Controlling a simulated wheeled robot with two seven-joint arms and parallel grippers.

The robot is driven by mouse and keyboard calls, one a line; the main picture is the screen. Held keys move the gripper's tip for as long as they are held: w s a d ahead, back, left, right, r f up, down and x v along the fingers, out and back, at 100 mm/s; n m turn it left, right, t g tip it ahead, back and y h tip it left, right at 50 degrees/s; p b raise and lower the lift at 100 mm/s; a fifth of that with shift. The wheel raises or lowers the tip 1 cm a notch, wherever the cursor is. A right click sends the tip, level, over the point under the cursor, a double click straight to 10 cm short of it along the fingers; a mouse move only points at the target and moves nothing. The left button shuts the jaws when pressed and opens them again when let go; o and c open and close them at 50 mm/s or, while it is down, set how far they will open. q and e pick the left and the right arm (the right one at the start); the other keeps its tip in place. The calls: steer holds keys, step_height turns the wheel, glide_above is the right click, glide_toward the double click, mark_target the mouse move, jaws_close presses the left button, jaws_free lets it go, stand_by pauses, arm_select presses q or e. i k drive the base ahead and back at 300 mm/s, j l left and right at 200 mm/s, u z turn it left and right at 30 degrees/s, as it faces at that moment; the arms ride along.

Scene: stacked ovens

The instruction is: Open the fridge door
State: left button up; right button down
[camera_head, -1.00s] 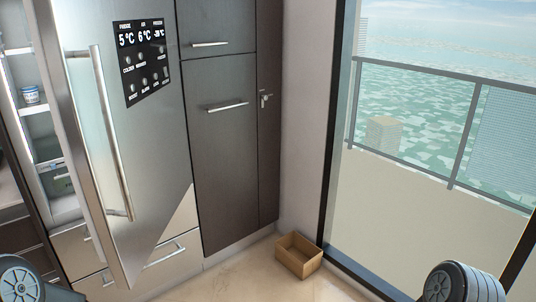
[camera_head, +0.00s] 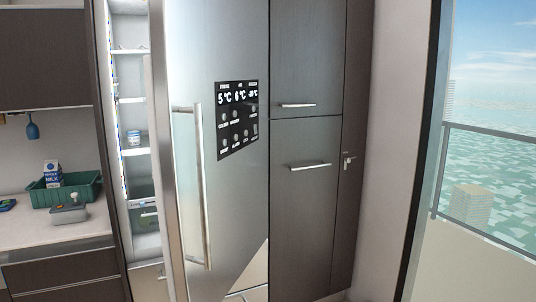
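The fridge door (camera_head: 222,190) is a tall steel panel with a black display reading temperatures. It stands ajar, swung out from the fridge, with its long vertical handle (camera_head: 202,190) near its left edge. Through the gap at the left, the lit fridge interior (camera_head: 135,120) shows white shelves and a small jar (camera_head: 134,139). Neither of my grippers is in view, and nothing is seen touching the handle.
A counter (camera_head: 50,233) at the left holds a green crate (camera_head: 85,191) with a milk carton (camera_head: 52,174). Dark cabinets (camera_head: 305,190) stand right of the fridge. A large window (camera_head: 480,170) with a railing is at the far right.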

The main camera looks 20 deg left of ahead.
mark_target(211, 201)
steer(key=i+j+z, duration=0.35)
steer(key=j, duration=1.55)
steer(key=k+j+z, duration=0.1)
steer(key=j+z, duration=0.2)
steer(key=j, duration=1.55)
